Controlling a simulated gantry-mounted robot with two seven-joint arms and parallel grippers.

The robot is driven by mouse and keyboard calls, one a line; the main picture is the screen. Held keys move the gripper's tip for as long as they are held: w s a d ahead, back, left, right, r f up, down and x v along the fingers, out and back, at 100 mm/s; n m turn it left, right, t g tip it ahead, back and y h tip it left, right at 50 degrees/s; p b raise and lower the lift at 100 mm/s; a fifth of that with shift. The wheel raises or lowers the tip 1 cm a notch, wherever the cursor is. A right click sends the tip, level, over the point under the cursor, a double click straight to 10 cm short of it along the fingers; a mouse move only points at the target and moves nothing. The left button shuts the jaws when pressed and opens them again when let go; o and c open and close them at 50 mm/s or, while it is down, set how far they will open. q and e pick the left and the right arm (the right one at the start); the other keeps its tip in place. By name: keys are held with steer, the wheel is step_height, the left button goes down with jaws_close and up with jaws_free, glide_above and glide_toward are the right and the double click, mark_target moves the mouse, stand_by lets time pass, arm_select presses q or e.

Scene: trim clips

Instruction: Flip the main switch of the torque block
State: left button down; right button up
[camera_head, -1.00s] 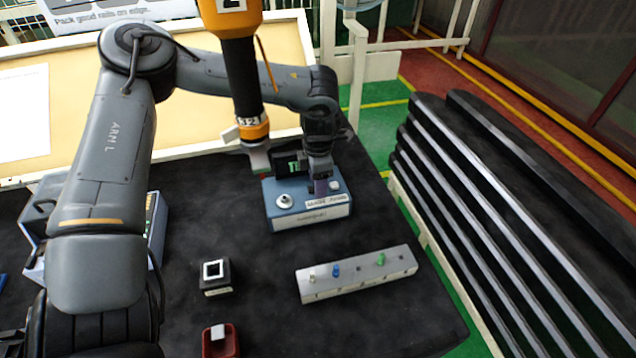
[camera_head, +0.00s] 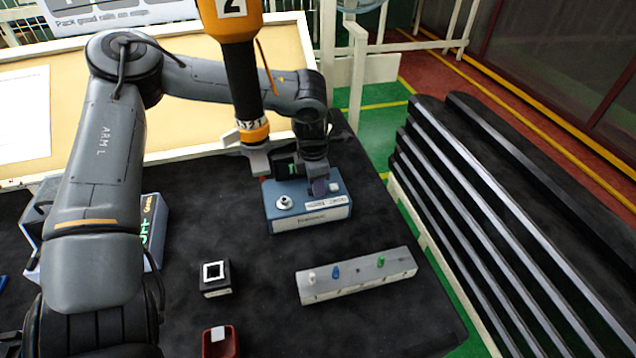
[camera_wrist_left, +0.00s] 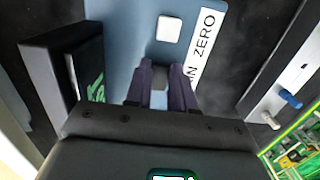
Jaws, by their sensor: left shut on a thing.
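The torque block (camera_head: 312,224) is a blue box near the back of the black table in the head view. It has a silver round knob (camera_head: 284,203) and a white square button (camera_head: 334,187) on top. My left gripper (camera_head: 319,188) is pointed down at the top of the block between them. In the left wrist view, the gripper's purple fingers (camera_wrist_left: 161,88) are shut on a small grey piece, apparently the main switch (camera_wrist_left: 160,74), beside the ZERO label. The fingers hide most of it, so its position cannot be told. My right gripper is out of view.
A dark display unit (camera_wrist_left: 88,72) stands beside the fingers. A grey clip rail (camera_head: 357,275), a small black box (camera_head: 215,278) and a red holder (camera_head: 218,342) are in front. Dark trim rails (camera_head: 490,230) are at right.

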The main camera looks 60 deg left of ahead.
arm_select(q)
steer(key=shift+s+a+r+t+p, duration=0.1)
steer(key=shift+s+r+t+p, duration=0.15)
steer(key=shift+t+p, duration=0.35)
steer(key=shift+r+t+h+p, duration=0.1)
steer(key=shift+t+h+p, duration=0.25)
steer(key=shift+p, duration=0.2)
steer(key=shift+t+p, duration=0.25)
steer(key=shift+p, duration=0.05)
steer(key=shift+s+f+p, duration=0.1)
steer(key=shift+f+p, duration=0.15)
steer(key=shift+p, duration=0.1)
steer(key=c, duration=1)
jaws_free()
steer(key=shift+o, duration=0.2)
steer(key=shift+r, duration=0.1)
